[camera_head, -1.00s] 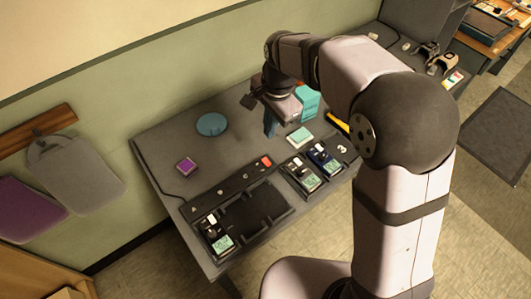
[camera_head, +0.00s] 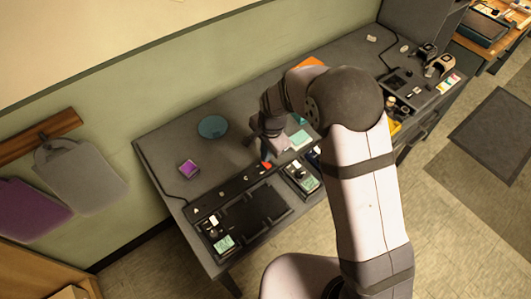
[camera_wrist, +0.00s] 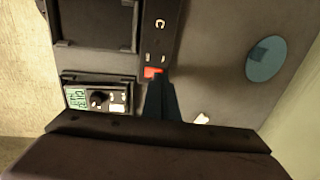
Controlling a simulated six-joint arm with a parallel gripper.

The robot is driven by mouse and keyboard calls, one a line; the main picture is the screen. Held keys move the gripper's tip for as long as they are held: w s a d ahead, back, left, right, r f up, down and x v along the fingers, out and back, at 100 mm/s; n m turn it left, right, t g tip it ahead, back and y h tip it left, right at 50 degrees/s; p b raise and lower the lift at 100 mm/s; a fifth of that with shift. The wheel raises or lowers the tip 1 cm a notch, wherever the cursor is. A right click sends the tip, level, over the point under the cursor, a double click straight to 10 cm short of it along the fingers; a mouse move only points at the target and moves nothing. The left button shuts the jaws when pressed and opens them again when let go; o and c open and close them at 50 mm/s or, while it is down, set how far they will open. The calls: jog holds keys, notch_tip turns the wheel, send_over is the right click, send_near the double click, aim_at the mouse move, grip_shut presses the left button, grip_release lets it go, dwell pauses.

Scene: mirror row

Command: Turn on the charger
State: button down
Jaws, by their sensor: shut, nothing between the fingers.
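The charger (camera_head: 252,212) is a dark panel with a wide recessed bay at the table's front edge; part of it shows at the top left of the wrist view (camera_wrist: 95,22). A red switch (camera_head: 266,165) sits at its right end, also in the wrist view (camera_wrist: 153,72). My gripper (camera_head: 268,152) is shut and empty, pointing down over that end. In the wrist view its dark fingertips (camera_wrist: 160,78) appear right beside the red switch. I cannot tell whether they touch it or whether the switch is on.
Meters with green displays (camera_head: 223,243) (camera_head: 302,178) sit at both sides of the bay. The table's left part is mostly clear.

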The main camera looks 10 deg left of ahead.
jog(key=shift+a+f, duration=0.1)
jog(key=shift+f, duration=0.55)
